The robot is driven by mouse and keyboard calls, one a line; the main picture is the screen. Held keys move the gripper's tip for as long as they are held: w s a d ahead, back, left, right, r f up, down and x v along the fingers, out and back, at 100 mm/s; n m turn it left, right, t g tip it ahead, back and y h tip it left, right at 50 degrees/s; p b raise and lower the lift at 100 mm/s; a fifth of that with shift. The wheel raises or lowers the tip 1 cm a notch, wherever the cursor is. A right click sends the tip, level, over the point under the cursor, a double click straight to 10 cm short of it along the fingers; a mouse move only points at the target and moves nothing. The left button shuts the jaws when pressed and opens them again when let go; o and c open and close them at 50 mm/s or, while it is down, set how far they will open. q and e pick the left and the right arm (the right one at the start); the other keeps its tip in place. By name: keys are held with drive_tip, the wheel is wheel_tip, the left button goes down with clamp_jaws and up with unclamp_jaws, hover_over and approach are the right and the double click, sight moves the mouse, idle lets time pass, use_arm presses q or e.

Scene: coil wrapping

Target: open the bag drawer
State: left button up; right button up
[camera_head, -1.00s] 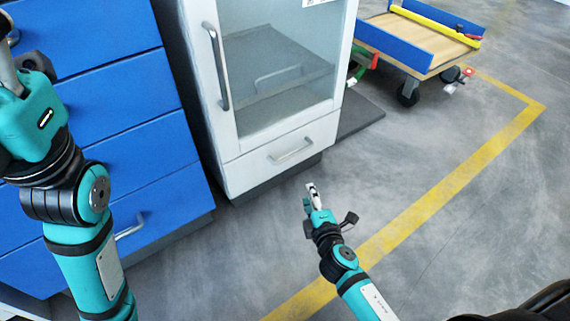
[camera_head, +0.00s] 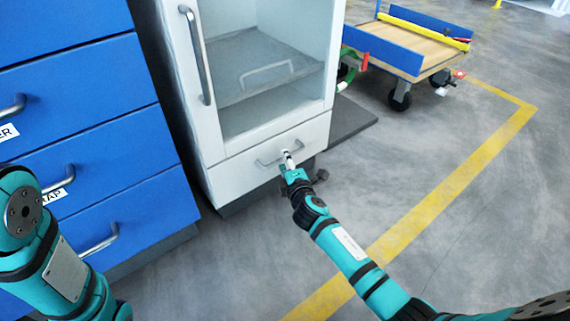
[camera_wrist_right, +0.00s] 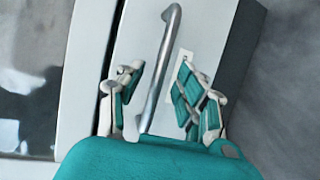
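The low drawer (camera_head: 235,176) at the bottom of the white cabinet is shut and has a grey bar handle (camera_head: 268,161). No readable label tells me that this is the bag drawer. My right gripper (camera_head: 289,160) is at this handle. In the right wrist view the handle (camera_wrist_right: 162,70) runs between the two spread fingers of my right gripper (camera_wrist_right: 160,98), with gaps on both sides.
A blue drawer cabinet (camera_head: 90,120) with bar handles and partly hidden labels stands at the left. A glass door (camera_head: 265,75) is above the white drawer. A cart (camera_head: 415,45) stands at the back right. The floor in front and right is clear, with a yellow line (camera_head: 430,205).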

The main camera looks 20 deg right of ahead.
drive_tip(key=shift+w+f+b, duration=0.2)
drive_tip(key=shift+w+b, duration=0.2)
drive_tip(key=shift+w, duration=0.8)
clamp_jaws()
